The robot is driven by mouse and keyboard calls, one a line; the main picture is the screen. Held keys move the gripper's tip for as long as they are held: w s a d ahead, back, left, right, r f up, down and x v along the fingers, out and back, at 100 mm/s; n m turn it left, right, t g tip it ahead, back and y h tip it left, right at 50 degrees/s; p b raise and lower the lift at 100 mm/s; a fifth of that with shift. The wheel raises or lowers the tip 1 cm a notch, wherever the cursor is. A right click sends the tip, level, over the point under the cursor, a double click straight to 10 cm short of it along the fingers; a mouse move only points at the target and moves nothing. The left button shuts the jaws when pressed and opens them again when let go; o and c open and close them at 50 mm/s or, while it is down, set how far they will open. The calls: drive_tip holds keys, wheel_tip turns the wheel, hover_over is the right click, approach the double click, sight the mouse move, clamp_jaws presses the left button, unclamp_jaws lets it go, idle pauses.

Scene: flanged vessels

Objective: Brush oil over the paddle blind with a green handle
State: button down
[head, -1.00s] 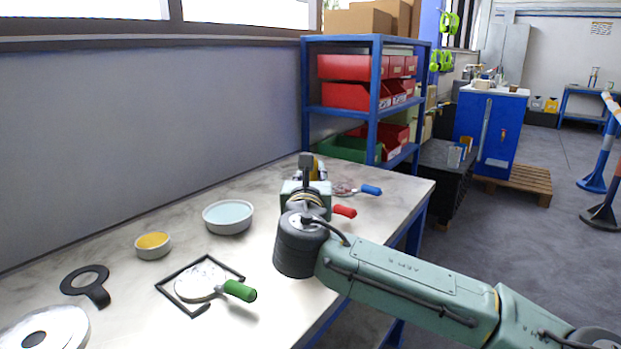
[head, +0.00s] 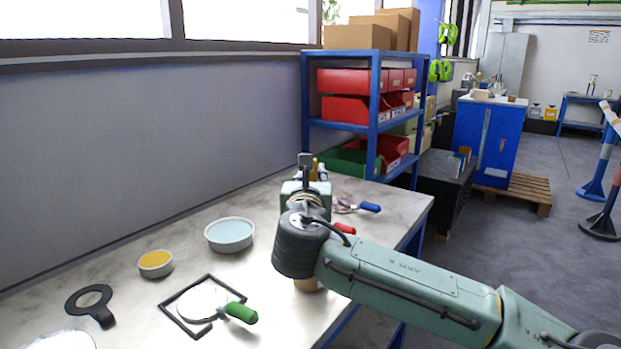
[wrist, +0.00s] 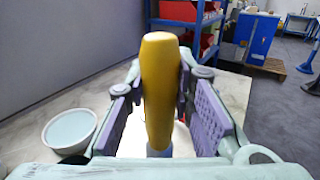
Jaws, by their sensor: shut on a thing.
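The paddle blind (head: 201,304) with a green handle (head: 241,313) lies flat on the table, its pale disc within a black square frame (head: 170,317). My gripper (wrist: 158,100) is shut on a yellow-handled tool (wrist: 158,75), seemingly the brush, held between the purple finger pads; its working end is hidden. In the head view my gripper is mostly hidden behind my wrist, to the right of and beyond the green-handled blind. A small dish of yellow liquid (head: 155,263), perhaps the oil, stands left of my arm.
A bowl with pale blue contents (head: 229,235) stands near the wall. A black ring paddle (head: 91,301) lies at left. Red-handled (head: 345,228) and blue-handled (head: 370,207) pieces lie beyond my arm. A tan object (head: 308,285) shows partly below my wrist. A shelf (head: 376,110) stands behind.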

drive_tip(key=shift+r, duration=0.1)
wheel_tip(320, 180, up, 4)
drive_tip(key=p, duration=0.3)
idle(0.3)
drive_tip(key=shift+w, duration=0.1)
idle(0.4)
